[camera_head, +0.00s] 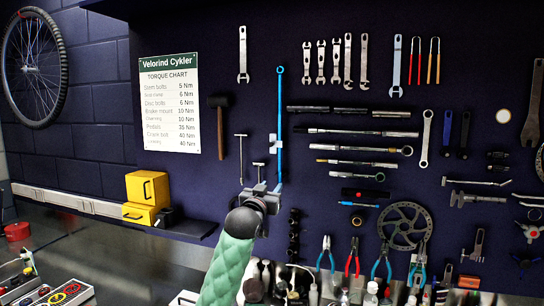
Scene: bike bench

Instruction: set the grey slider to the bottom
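I cannot make out a grey slider in this view. A pale control panel (80,291) with coloured round parts is at the bottom left, cut off by the lower edge. My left gripper (261,187) is raised in the middle, in front of the tool wall, well to the right of the panel. It points up and away from me, and its small fingers overlap the lower end of a long blue tool in the picture. Whether they are apart or closed is not clear. My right gripper is out of view.
The dark bench top (120,262) is largely bare between the panel and my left arm. A yellow box (148,187) stands at the back left. Pliers (326,253) and several bottles line the lower right. A torque chart (169,103) hangs on the wall.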

